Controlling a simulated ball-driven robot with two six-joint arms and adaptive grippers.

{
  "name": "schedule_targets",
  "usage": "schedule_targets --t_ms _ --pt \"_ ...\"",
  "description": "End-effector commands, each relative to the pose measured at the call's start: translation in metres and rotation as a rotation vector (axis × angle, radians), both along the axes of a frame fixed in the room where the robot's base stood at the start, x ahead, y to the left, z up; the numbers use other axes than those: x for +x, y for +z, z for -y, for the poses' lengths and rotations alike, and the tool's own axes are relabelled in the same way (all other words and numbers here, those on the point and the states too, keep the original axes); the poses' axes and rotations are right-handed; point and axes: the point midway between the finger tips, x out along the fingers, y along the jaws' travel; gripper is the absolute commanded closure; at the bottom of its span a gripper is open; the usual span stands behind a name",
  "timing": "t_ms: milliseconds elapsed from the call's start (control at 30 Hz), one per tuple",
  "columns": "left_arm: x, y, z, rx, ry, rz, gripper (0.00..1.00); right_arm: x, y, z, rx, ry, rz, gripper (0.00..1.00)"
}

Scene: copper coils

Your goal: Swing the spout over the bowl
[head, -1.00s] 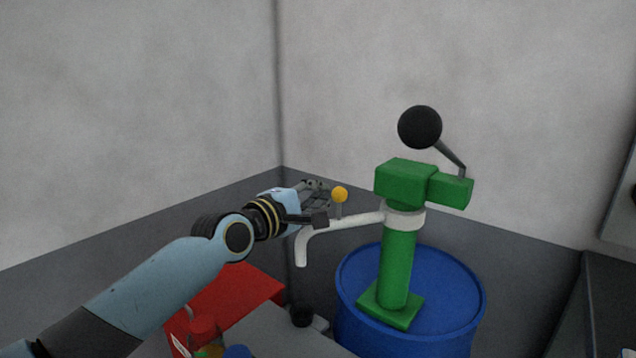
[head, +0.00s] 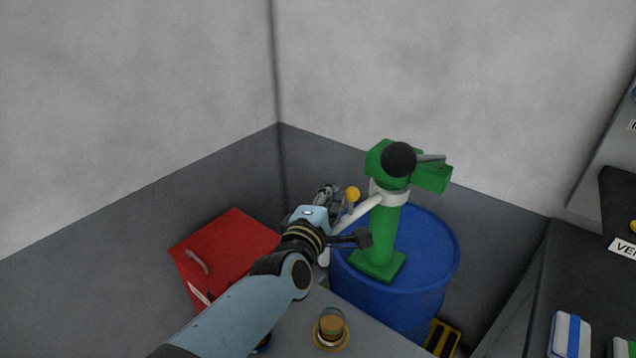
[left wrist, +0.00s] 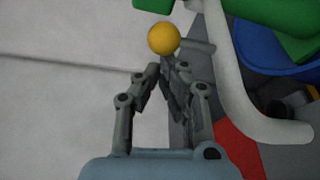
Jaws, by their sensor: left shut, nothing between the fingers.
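The spout (head: 360,211) is a white pipe running from the white collar of a green pump (head: 384,230) towards the lower left. A yellow ball knob (head: 352,194) stands on it. My left gripper (head: 336,192) is shut and empty, just left of the knob; the forearm hides part of the spout. In the left wrist view the fingertips (left wrist: 163,72) are together just below the knob (left wrist: 164,38); I cannot tell whether they touch it. The spout's bent end (left wrist: 265,128) shows at right. A glass on a round brass-coloured dish (head: 331,340) may be the bowl. My right gripper is not in view.
The pump stands on a blue drum (head: 425,262). A red box with a handle (head: 226,250) is at left. A grey table top (head: 376,340) lies in front. A dark shelf (head: 600,285) is at right. Walls form a corner behind.

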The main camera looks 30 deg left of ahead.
Motion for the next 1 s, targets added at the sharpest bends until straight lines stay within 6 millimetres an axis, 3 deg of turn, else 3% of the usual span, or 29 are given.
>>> schedule_targets --t_ms 400,1000 --pt "-0.010 -0.001 0.021 -0.002 -0.001 -0.002 1.00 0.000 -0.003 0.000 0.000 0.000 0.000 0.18" --pt "-0.009 -0.001 0.019 -0.001 -0.003 -0.003 1.00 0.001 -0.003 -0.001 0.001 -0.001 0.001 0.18"
